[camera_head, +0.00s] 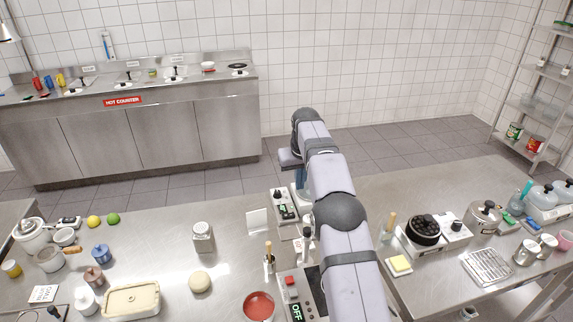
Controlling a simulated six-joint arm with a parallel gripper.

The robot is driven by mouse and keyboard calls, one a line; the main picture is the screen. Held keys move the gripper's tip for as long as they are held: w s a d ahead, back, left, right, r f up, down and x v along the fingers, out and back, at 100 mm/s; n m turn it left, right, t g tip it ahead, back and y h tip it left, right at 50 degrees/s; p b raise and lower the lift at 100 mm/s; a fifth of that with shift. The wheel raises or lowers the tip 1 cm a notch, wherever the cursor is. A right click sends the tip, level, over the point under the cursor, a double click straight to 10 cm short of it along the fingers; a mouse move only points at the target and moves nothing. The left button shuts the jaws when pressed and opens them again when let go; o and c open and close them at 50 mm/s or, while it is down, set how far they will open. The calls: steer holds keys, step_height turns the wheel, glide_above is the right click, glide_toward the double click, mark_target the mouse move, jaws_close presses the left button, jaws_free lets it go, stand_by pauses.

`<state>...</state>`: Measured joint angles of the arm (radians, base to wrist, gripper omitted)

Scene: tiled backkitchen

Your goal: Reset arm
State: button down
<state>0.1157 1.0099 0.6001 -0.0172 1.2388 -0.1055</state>
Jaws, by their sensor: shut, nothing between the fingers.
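My arm reaches up from the bottom of the head view and bends over at its top, above the back edge of the steel worktop (160,235). Its end hangs down on the left of the upper link. My gripper (301,200) is small there and partly hidden behind my own arm. It is shut and I see nothing held in it.
Close to my gripper are a white device with knobs (284,205), a blank white card (257,221) and a glass jar (203,238). A red bowl (259,307) stands near the front. A burner with black coals (424,229) is at right. Above the worktop is free.

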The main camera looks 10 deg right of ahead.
steer(key=shift+s+a, duration=0.1)
steer(key=s+a+f+g, duration=0.1)
steer(key=s+a+f, duration=0.1)
steer(key=s, duration=1.2)
steer(key=s+a+f+g, duration=0.1)
steer(key=s+a+f, duration=0.1)
steer(key=s, duration=1.2)
steer(key=s+a+f+g, duration=0.1)
steer(key=s+a+f, duration=0.2)
steer(key=s, duration=1.1)
steer(key=shift+a+y, duration=0.3)
steer(key=shift+a, duration=0.05)
